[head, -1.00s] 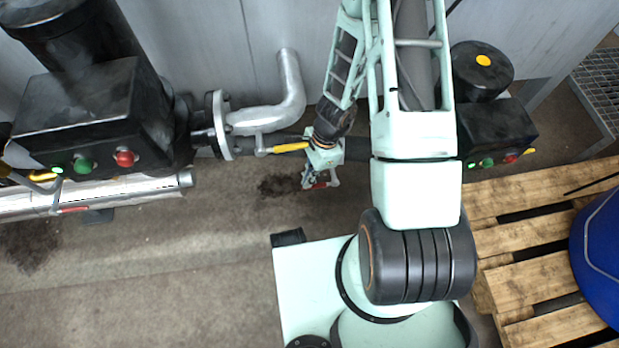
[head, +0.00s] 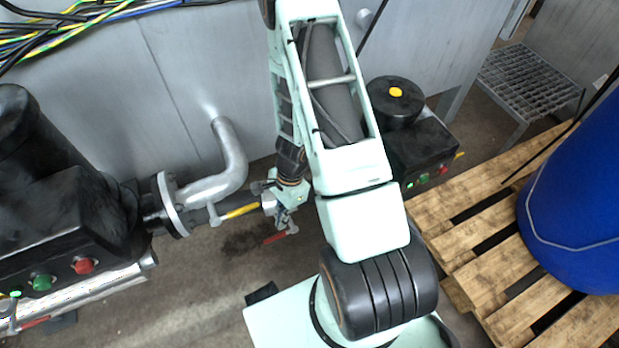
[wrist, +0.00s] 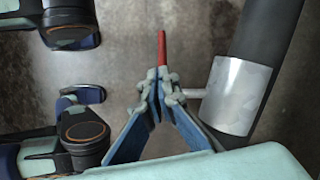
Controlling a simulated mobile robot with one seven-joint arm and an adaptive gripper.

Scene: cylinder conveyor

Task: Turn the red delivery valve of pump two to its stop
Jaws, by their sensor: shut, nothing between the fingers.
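My gripper (head: 284,220) is shut and empty beside the pipe between the two black pumps. A short red lever (head: 275,239) shows just beyond and below its tips. In the wrist view my gripper (wrist: 160,78) has its fingertips together at the near end of the red lever (wrist: 161,48), which points away from them. I cannot tell whether they touch it. A grey stem runs from the fingertip area to a silver collar (wrist: 232,95) on the dark pipe. The lever's inner end is hidden by the fingers. No pump numbers are readable.
A yellow lever (head: 242,211) lies along the pipe, left of my gripper. The left pump (head: 62,225) has another red lever (head: 35,322) low at the left. The right pump (head: 420,150) stands behind my arm. A pallet (head: 455,237) with a blue drum (head: 580,190) is at right.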

